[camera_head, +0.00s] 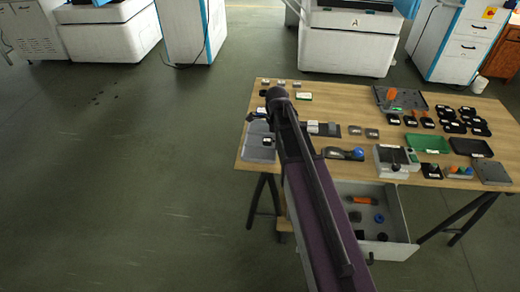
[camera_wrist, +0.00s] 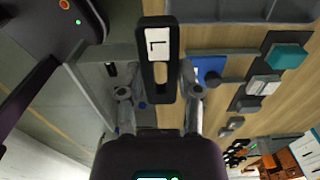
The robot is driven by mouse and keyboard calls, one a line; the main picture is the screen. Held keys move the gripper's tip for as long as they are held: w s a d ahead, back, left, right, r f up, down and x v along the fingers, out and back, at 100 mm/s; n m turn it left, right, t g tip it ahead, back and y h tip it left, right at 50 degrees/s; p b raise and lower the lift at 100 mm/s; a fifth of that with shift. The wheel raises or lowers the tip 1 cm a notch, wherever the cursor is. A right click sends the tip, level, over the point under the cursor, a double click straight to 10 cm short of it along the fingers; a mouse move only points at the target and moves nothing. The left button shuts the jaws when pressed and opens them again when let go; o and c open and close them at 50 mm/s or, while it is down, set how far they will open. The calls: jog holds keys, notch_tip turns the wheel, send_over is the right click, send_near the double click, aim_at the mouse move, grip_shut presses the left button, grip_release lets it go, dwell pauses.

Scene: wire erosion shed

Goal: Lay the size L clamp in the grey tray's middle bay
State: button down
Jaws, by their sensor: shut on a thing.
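In the wrist view my gripper (camera_wrist: 160,80) is shut on a black clamp (camera_wrist: 158,45) with a slot and a white label reading L. The clamp is held off the table. A grey tray (camera_wrist: 240,18) with raised dividers shows at the top edge of the wrist view, cut off, so which bay is the middle one cannot be told there. In the head view a grey tray (camera_head: 261,154) lies at the table's left front edge, partly behind my arm. My gripper and the clamp are not clearly visible in the head view.
The wooden table (camera_head: 340,97) also holds a green tray (camera_head: 428,142), a grey box (camera_head: 397,160) and several black pieces (camera_head: 466,122) at right. An open drawer (camera_head: 398,248) with loose parts juts out below. Bare wood lies around the back middle.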

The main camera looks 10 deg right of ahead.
jog(key=f+b, duration=0.4)
jog(key=f, duration=0.1)
jog(key=s+d+f+b, duration=0.1)
jog(key=f+b, duration=0.1)
jog(key=shift+f, duration=0.35)
jog(key=shift+w, duration=0.2)
jog(key=b, duration=0.2)
send_over(261, 141)
jog(key=s, duration=0.1)
jog(key=shift+s+d+f, duration=0.1)
jog(key=shift+s+f, duration=0.1)
jog(key=shift+f, duration=0.45)
jog(key=shift+w, duration=0.1)
jog(key=shift+w, duration=0.2)
jog(key=shift+w+f+b, duration=0.35)
jog(key=shift+w+f, duration=0.05)
jog(key=shift+f, duration=0.15)
jog(key=shift+f+b, duration=1.3)
jog(key=shift+f, duration=0.15)
jog(key=c, duration=0.6)
grip_release()
